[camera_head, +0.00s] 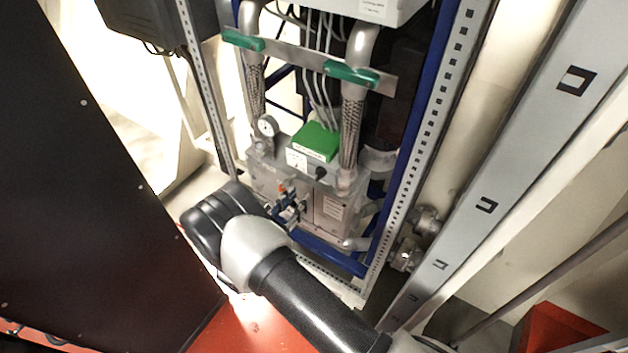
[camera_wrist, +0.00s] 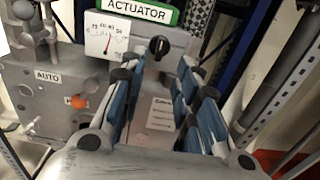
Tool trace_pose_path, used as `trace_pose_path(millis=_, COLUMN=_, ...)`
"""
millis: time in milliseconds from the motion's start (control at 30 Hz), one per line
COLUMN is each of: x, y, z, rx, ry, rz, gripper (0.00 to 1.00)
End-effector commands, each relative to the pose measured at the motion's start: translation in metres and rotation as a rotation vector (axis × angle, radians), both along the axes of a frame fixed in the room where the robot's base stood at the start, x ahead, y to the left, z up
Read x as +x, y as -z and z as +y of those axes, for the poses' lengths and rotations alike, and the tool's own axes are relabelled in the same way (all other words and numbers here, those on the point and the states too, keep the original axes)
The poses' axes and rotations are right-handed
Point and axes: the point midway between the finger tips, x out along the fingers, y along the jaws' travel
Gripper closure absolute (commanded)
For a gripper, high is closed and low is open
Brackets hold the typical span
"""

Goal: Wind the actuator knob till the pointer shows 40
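The actuator box (camera_wrist: 175,38) is grey, with a green ACTUATOR label (camera_wrist: 137,10) in the wrist view. Its black knob (camera_wrist: 158,47) has a light mark near the top. A white dial (camera_wrist: 107,40) is left of the knob; its red pointer points roughly upward, but the printed numbers are too small to read surely. My gripper (camera_wrist: 160,75) is open and empty, its blue-padded fingers on either side below the knob and apart from it. In the head view my gripper (camera_head: 288,205) is in front of the box, below the knob (camera_head: 320,172) and dial (camera_head: 297,159).
An AUTO label (camera_wrist: 47,76) and an orange knob (camera_wrist: 79,102) are on the left in the wrist view. Braided hoses (camera_head: 352,130) and a round gauge (camera_head: 267,126) flank the green cover (camera_head: 316,141). A blue frame and perforated rails (camera_head: 425,120) bound the right side.

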Motion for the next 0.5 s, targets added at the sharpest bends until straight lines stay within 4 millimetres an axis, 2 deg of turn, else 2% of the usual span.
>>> trace_pose_path(millis=200, x=0.040, y=0.001, z=-0.028, rx=0.002, ry=0.006, rz=-0.001, gripper=0.71)
trace_pose_path(millis=500, x=0.073, y=0.001, z=-0.049, rx=0.001, ry=0.002, rz=0.000, gripper=0.71)
